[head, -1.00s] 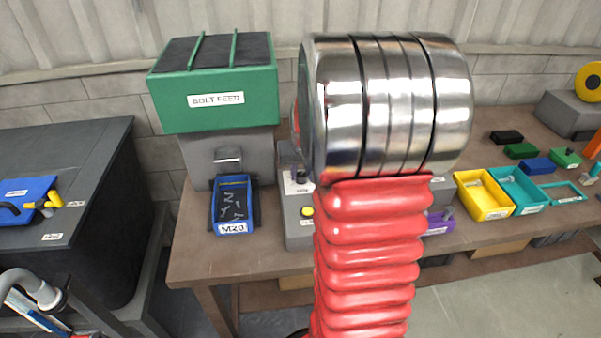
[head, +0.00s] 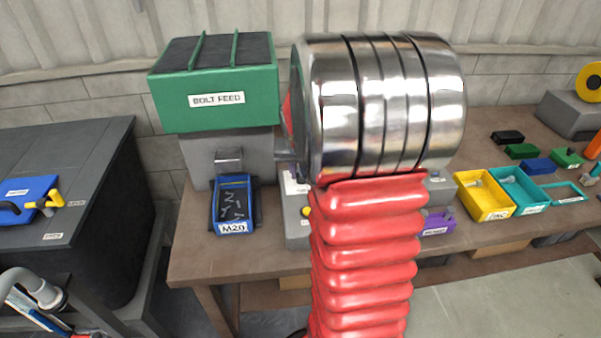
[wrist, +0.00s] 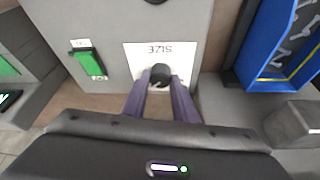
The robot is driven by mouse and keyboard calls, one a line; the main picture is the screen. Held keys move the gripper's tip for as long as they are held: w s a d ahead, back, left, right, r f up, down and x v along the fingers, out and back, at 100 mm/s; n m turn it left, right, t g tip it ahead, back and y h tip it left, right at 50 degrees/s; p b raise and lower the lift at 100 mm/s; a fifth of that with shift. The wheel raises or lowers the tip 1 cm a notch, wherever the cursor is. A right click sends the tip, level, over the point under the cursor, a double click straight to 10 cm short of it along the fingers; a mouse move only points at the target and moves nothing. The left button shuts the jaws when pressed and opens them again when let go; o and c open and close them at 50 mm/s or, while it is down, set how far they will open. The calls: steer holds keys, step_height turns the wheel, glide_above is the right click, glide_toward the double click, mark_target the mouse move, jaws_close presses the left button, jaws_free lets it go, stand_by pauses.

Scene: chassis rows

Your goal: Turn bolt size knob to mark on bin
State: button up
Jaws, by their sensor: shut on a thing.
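The bolt size knob (wrist: 159,73) is a small black round knob on a white plate marked SIZE (wrist: 133,57), on a grey box face in the wrist view. My gripper (wrist: 162,82) is shut on the knob, its two purple-grey fingers on either side of it. The marks around the knob are too small to read. In the head view my arm hides the knob and gripper. The blue bin (head: 233,189), labelled M20, holds several loose bolts and stands below the bolt feed (head: 213,98); it also shows at the upper right of the wrist view (wrist: 277,40).
A green switch (wrist: 90,63) is beside the plate on the grey box. In the head view, yellow (head: 482,197) and teal (head: 520,192) bins and a purple bin (head: 437,222) stand to the right on the brown bench (head: 262,263). A dark cabinet stands at left.

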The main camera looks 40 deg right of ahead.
steer(key=o, duration=1.1)
steer(key=shift+a, duration=0.1)
steer(key=shift+c, duration=0.2)
steer(key=shift+r, duration=0.15)
steer(key=v, duration=1.3)
steer(key=shift+r, duration=0.2)
steer(key=shift+a, duration=0.15)
steer(key=s+a+n+t+y, duration=0.1)
steer(key=s+a+n, duration=0.3)
steer(key=a, duration=1)
steer(key=s+a+n+t+y, duration=0.1)
steer(key=s+a+n+y, duration=0.1)
steer(key=s+a+n, duration=0.3)
steer(key=s+a, duration=0.4)
steer(key=a, duration=0.5)
steer(key=shift+r, duration=0.25)
